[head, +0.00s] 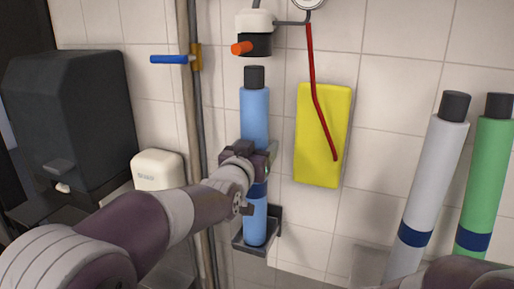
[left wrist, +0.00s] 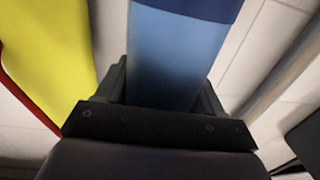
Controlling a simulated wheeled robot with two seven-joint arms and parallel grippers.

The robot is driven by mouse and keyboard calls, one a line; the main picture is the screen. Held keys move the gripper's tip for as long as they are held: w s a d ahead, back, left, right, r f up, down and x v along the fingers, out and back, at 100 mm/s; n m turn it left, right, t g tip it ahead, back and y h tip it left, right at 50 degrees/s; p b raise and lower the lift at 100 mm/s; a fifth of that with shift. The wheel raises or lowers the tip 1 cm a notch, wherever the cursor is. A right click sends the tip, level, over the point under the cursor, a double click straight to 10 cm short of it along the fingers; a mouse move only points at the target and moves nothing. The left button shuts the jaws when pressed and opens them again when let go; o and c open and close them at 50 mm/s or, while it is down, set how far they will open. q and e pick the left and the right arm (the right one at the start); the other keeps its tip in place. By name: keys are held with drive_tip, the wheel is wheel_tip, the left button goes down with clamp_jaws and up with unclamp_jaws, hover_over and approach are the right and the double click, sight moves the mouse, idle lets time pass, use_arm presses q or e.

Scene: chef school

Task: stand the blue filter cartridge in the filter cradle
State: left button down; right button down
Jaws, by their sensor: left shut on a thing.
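The blue filter cartridge (head: 255,108) stands upright against the tiled wall in the head view, with a black cap on top and a dark blue band low down. My left gripper (head: 252,160) is shut around its middle. The filter cradle (head: 273,233) is a dark bracket low on the wall, and the cartridge's lower end is at it; I cannot tell whether the end touches its floor. In the left wrist view the cartridge (left wrist: 172,60) fills the middle between the dark fingers. Part of my right arm shows at the bottom right, but its gripper is out of view.
A filter head (head: 254,42) with an orange knob is just above the cap. A grey cartridge (head: 432,175) and a green cartridge (head: 489,180) stand at the right. A yellow panel (head: 330,150) with a red hose is to the right. Pipes (head: 196,130) run along the left.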

use_arm(q)
drive_tip(key=shift+w+r, duration=0.1)
drive_tip(key=shift+w, duration=0.1)
drive_tip(key=shift+c, duration=0.3)
unclamp_jaws()
drive_tip(key=shift+w+d, duration=0.1)
drive_tip(key=shift+w, duration=0.1)
drive_tip(key=shift+s, duration=0.3)
drive_tip(key=shift+f, duration=0.2)
drive_tip(key=b+v, duration=0.6)
drive_tip(key=v, duration=0.6)
drive_tip(key=shift+s, duration=0.35)
use_arm(e)
wheel_tip(320, 180, down, 6)
drive_tip(key=shift+w+f, duration=0.2)
use_arm(q)
drive_tip(key=shift+r, duration=0.2)
